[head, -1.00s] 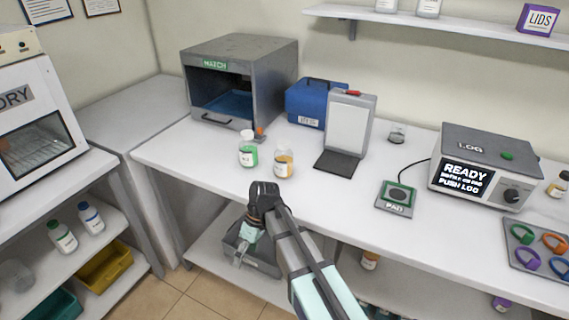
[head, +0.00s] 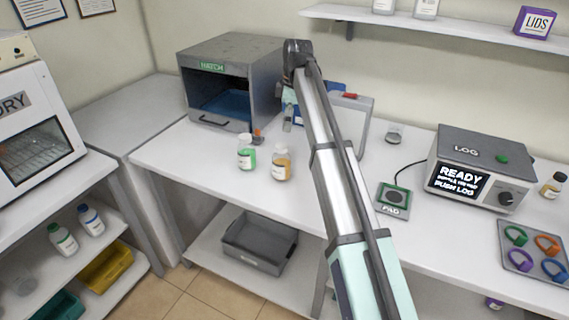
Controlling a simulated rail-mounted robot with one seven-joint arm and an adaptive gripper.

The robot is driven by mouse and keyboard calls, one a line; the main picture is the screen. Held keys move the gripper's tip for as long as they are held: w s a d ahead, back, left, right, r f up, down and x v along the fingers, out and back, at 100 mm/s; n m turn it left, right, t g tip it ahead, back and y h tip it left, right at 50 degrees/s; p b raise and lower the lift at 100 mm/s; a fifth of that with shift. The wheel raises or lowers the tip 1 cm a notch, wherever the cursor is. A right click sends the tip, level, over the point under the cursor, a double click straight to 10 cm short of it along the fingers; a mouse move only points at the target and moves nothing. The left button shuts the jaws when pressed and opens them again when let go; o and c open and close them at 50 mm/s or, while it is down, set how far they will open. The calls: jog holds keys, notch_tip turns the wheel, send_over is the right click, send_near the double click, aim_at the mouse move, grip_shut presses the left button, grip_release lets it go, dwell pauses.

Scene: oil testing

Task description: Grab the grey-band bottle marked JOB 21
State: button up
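Two small white-capped bottles stand on the bench in front of the hatch: one with green liquid (head: 246,156) and one with amber liquid (head: 281,165). Their labels are too small to read, and I cannot make out a grey band or JOB 21 on any bottle. A dark-capped amber bottle (head: 552,186) stands at the far right beside the log box. My gripper (head: 287,126) hangs from the raised arm, appearing above and behind the two bench bottles, near the blue box. It is small and partly hidden, so its fingers are unclear.
The grey hatch box (head: 228,85) stands at the back left. A clipboard stand (head: 356,115) is partly behind my arm. The pad (head: 394,200), log box (head: 480,165) and ring tray (head: 520,262) are on the right. A grey bin (head: 262,240) sits on the lower shelf.

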aim_at(284, 145)
jog(key=f+p, duration=0.1)
jog(key=f, duration=0.2)
jog(key=a+f+p, duration=0.1)
jog(key=f, duration=0.6)
jog(key=shift+a+f+p, duration=0.15)
jog(key=shift+p, duration=0.25)
jog(key=shift+s+a+f+p, duration=0.15)
jog(key=shift+f+p, duration=0.5)
jog(key=shift+f, duration=0.7)
jog(key=shift+a+f+p, duration=0.15)
jog(key=shift+f+p, duration=0.45)
jog(key=shift+f, duration=0.7)
jog(key=c, duration=1.6)
